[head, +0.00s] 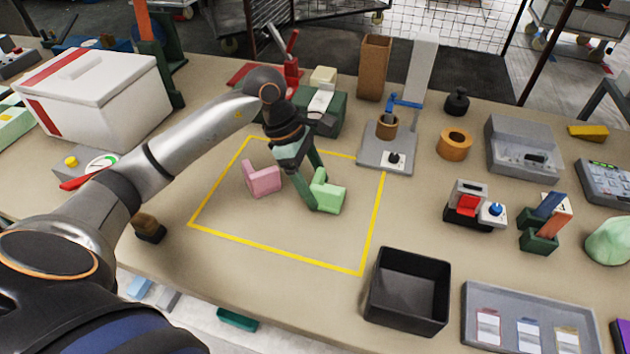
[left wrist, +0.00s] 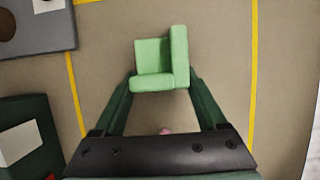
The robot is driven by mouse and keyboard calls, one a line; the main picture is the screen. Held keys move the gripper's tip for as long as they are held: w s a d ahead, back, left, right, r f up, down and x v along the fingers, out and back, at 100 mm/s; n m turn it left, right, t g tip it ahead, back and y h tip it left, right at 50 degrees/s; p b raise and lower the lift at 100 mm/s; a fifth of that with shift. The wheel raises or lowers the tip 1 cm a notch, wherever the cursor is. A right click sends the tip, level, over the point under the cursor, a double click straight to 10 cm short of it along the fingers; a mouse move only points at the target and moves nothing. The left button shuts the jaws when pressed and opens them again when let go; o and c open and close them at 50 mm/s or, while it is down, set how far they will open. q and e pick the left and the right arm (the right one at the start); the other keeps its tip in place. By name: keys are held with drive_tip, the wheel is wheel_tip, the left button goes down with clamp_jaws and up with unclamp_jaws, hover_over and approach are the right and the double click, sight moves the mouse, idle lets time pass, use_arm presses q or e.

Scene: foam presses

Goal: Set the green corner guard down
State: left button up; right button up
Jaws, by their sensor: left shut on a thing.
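The green corner guard (head: 328,192) is a light green L-shaped foam piece inside the yellow taped square, towards its right side. My left gripper (head: 312,190) is shut on it from above. In the left wrist view the green corner guard (left wrist: 158,62) sits between the two dark green fingertips (left wrist: 160,82). It is at or close to the table surface; I cannot tell whether it touches. A pink corner guard (head: 262,178) lies to the left in the square, apart from the gripper. My right gripper is not in view.
The yellow tape (head: 270,250) bounds a mostly clear patch of table. A black open bin (head: 407,290) stands at the front right, beside a grey tray (head: 530,318). A grey press with a blue handle (head: 388,152) stands behind right. A white lidded box (head: 100,100) is at left.

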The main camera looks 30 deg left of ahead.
use_arm(q)
drive_tip(key=shift+f, duration=0.2)
drive_tip(key=o, duration=1.2)
drive_tip(key=shift+r, duration=0.1)
drive_tip(key=shift+o, duration=0.2)
drive_tip(key=shift+r, duration=0.2)
drive_tip(key=v, duration=1.2)
